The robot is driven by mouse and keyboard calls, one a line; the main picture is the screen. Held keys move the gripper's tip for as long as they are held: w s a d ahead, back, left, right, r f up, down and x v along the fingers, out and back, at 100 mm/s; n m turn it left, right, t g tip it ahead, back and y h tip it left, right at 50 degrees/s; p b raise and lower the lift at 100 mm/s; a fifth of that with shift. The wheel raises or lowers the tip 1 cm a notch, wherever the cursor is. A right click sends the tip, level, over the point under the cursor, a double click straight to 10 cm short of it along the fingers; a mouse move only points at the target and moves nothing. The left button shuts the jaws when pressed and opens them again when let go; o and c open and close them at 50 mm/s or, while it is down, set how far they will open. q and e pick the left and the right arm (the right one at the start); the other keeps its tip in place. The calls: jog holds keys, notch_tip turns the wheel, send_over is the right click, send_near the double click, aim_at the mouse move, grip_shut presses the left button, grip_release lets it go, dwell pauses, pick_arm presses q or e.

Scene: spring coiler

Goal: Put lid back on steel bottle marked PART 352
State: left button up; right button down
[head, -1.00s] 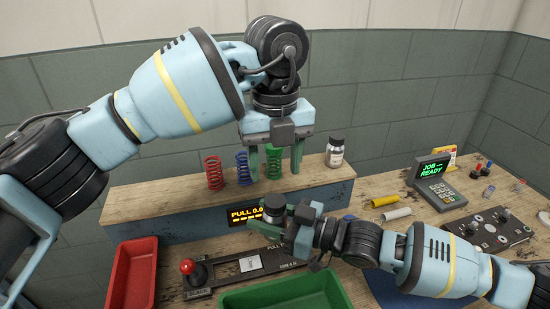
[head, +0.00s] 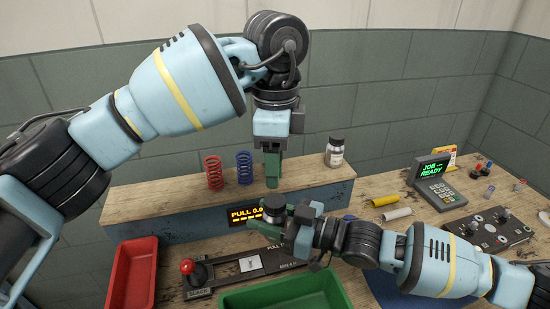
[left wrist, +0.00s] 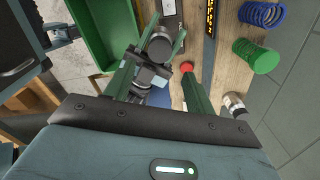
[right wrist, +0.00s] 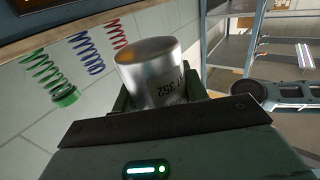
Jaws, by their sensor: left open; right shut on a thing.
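My right gripper (head: 290,222) is shut on the steel bottle (right wrist: 150,72), whose visible marking ends in "352". The bottle is held in front of the shelf. In the head view the bottle (head: 273,210) shows a dark top; I cannot tell whether that is a lid or an open mouth. My left gripper (head: 272,182) is open and empty, pointing down just above the bottle. In the left wrist view the round, dark bottle top (left wrist: 160,45) lies between the spread fingers, nearer the far end. I cannot make out a separate lid.
The shelf (head: 140,202) bears a red spring (head: 213,173), a blue spring (head: 244,168), a green spring (left wrist: 255,55) and a small jar (head: 335,152). Below are a red tray (head: 132,275), a green tray (head: 285,292) and a red-knobbed lever (head: 187,267).

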aim_at(275, 200)
pick_arm(q)
jog(key=shift+f, duration=0.15)
jog(key=shift+f, duration=3.85)
